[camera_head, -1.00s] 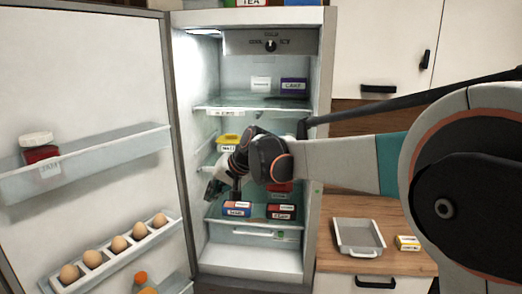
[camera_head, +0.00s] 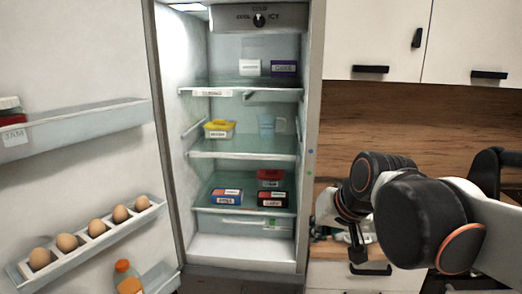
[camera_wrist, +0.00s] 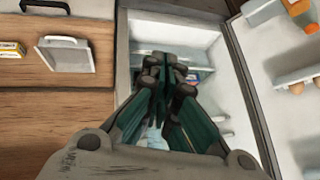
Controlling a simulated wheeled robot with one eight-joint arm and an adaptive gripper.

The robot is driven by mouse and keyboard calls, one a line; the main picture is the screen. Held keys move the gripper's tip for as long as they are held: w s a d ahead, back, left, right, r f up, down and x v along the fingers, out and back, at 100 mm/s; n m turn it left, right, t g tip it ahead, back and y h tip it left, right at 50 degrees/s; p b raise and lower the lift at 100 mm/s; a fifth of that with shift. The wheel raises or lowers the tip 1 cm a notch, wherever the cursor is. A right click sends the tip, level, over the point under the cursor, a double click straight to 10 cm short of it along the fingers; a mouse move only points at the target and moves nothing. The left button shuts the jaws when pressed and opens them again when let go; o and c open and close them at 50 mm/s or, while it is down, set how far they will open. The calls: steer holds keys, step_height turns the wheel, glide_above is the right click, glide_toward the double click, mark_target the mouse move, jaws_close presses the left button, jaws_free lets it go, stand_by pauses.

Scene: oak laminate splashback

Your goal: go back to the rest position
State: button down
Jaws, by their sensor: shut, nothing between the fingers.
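My gripper (camera_wrist: 165,75) is shut and empty in the wrist view, its dark green fingers together in front of the open fridge. In the head view my arm is folded at the lower right, outside the fridge and in front of the counter. The gripper's fingertips are hard to make out there. The open fridge (camera_head: 312,120) stands left of the arm with its shelves in clear view.
The fridge door (camera_head: 80,65) stands open at left with eggs (camera_head: 97,227) and a bottle (camera_head: 127,278). A grey tray (camera_wrist: 66,55) lies on the wooden counter (camera_wrist: 50,115).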

steer(key=s+d+f+h+b, duration=0.1)
steer(key=s+d+f+b, duration=0.1)
steer(key=s+d+f, duration=0.2)
steer(key=s+d+f+h+b, duration=0.1)
steer(key=s+d+f, duration=0.3)
steer(key=s+f, duration=0.5)
steer(key=shift+s+d+f+n+h+b, duration=0.3)
steer(key=shift+s+d+f+h+b, duration=0.1)
steer(key=shift+s+b, duration=0.4)
steer(key=shift+w+a, duration=0.1)
steer(key=shift+a, duration=0.05)
